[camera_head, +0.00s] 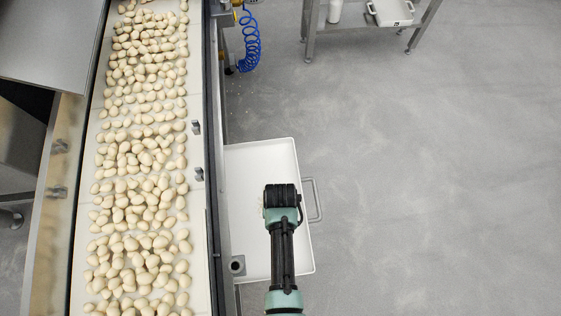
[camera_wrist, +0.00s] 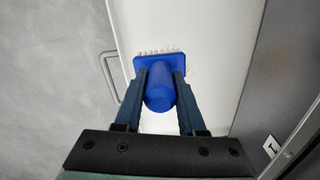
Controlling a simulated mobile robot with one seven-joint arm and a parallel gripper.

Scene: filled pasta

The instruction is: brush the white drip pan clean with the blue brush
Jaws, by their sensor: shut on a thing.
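The white drip pan (camera_head: 256,165) lies beside the conveyor, with a grey handle (camera_head: 314,200) on its right side. It also shows in the wrist view (camera_wrist: 215,30), pale and mostly bare. My gripper (camera_wrist: 160,88) is shut on the blue brush (camera_wrist: 158,93), its two fingers on either side of the round handle. White bristle tufts show at the brush head's far edge, over the pan. I cannot tell whether the bristles touch the pan.
A conveyor (camera_head: 198,150) full of filled pasta (camera_head: 140,150) runs along the pan's left side. A blue coiled hose (camera_head: 249,40) hangs near its far end. A metal table (camera_head: 370,22) stands at the top. The grey floor to the right is clear.

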